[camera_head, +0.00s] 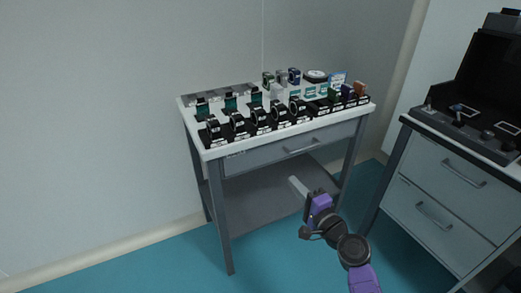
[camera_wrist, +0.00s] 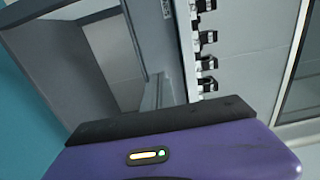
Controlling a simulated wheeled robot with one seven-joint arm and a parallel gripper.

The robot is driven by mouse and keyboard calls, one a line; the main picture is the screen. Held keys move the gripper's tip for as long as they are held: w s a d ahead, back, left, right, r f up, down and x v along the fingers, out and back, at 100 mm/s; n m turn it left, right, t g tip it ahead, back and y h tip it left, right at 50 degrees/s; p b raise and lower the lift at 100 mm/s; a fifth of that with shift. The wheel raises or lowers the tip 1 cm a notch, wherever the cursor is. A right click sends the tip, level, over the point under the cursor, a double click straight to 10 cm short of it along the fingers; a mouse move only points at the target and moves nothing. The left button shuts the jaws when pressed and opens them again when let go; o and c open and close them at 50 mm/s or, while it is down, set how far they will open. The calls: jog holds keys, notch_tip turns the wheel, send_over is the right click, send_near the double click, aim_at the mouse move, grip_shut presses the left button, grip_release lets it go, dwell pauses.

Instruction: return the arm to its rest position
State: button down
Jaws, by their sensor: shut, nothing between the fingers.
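My arm, purple and black, rises from the bottom right of the head view. My gripper (camera_head: 294,181) is at its end, in front of the small table (camera_head: 227,190) and below its drawer. Its pale grey fingers are shut with nothing between them. In the wrist view, the gripper's fingers (camera_wrist: 157,92) show beyond the purple wrist housing and its black edge, with the table behind them.
The table carries several black mounts (camera_head: 237,123) and small optical parts. Its lower shelf (camera_head: 262,195) looks bare. A drawer cabinet (camera_head: 445,195) with black equipment stands at the right. Blue floor (camera_head: 185,265) is open at the lower left.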

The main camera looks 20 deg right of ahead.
jog(key=s+a+r+n+g, duration=0.1)
jog(key=s+a+n, duration=0.4)
jog(key=s, duration=1)
jog(key=s+a+r+n+g, duration=0.1)
jog(key=s+a+n, duration=0.45)
jog(key=s, duration=0.95)
jog(key=s+a+n+g, duration=0.1)
jog(key=s+a+n, duration=0.2)
jog(key=s+n, duration=0.75)
jog(key=s+r+m+p, duration=0.3)
jog(key=r+p, duration=1.3)
jog(key=shift+s+d+r+h, duration=0.15)
jog(key=shift+r+h, duration=0.15)
